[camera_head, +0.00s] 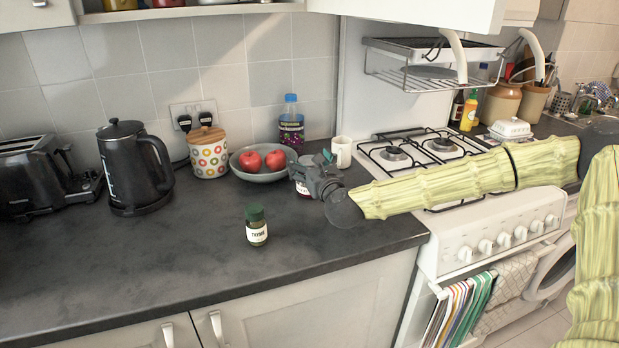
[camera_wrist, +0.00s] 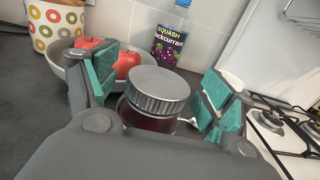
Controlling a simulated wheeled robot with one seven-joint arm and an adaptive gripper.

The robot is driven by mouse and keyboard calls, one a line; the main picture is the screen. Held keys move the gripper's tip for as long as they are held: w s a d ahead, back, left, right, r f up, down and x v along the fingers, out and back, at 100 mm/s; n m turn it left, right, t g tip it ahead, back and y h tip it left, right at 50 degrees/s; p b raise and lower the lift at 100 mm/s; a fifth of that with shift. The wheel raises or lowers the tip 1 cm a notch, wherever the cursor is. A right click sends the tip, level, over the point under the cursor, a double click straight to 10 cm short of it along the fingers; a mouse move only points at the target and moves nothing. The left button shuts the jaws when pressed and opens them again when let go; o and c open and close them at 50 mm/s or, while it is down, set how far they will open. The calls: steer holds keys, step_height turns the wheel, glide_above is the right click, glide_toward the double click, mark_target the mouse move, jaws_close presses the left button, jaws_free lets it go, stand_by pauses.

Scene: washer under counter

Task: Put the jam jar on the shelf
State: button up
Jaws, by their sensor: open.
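The jam jar (camera_wrist: 157,92) has a silver ribbed lid and dark red contents. In the wrist view it stands upright between the two teal finger pads of my gripper (camera_wrist: 160,88), with a visible gap to each pad. In the head view my gripper (camera_head: 318,172) is over the counter beside the fruit bowl and hides most of the jar (camera_head: 303,190). My gripper is open. A shelf (camera_head: 190,10) with items on it runs along the top left of the head view, under the wall cupboard; only its lower part shows.
A grey bowl with red apples (camera_head: 262,178) stands close behind my gripper. A squash bottle (camera_head: 291,125), a white mug (camera_head: 341,152) and the stove (camera_head: 420,150) are near. A thyme jar (camera_head: 256,226) stands in front. The left-front counter (camera_head: 120,255) is clear.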

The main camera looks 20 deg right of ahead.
jaws_close()
stand_by(0.4)
